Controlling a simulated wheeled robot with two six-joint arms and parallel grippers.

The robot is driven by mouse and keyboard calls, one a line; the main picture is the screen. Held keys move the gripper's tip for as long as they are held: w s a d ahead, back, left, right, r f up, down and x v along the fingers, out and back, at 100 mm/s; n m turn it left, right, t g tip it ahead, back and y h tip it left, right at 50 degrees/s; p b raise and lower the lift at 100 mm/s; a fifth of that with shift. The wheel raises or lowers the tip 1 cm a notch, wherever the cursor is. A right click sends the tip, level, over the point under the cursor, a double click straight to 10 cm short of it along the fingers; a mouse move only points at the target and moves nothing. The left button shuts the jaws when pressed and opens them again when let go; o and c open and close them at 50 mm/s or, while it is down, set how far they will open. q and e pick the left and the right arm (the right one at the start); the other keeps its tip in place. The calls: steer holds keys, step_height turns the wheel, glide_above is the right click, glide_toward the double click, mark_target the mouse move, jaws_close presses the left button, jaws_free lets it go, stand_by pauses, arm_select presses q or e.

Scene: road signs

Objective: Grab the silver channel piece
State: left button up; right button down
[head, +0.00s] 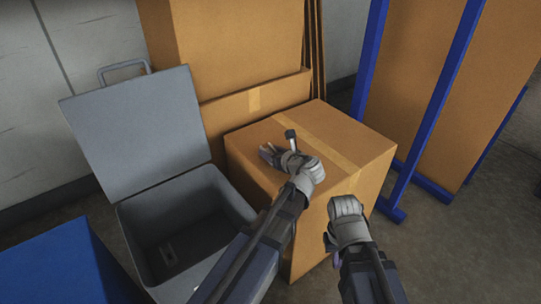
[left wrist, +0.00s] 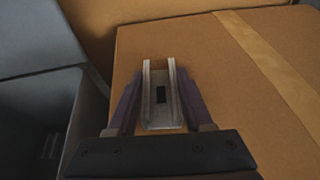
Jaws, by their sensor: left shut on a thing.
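The silver channel piece (left wrist: 162,112) is a U-shaped metal piece with two upright walls and a dark slot in its base. In the left wrist view it sits between the two fingers of my left gripper (left wrist: 160,108), which is shut on it. In the head view my left gripper (head: 280,151) is over the top of a cardboard box (head: 345,150). The channel is hard to tell apart from the fingers there. My right gripper (head: 345,207) is in front of the box's front face, and its fingers are too unclear to judge.
A grey bin (head: 125,215) with its lid (head: 135,125) raised stands left of the box, with a small light patch or item on its floor. A blue box (head: 60,265) is at the lower left. Taller cardboard boxes (head: 230,45) stand behind, and a blue frame (head: 435,95) stands right.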

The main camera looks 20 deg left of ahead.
arm_select(q)
jaws_close()
steer(key=shift+r, duration=0.1)
step_height(320, 180, up, 10)
steer(key=p, duration=1)
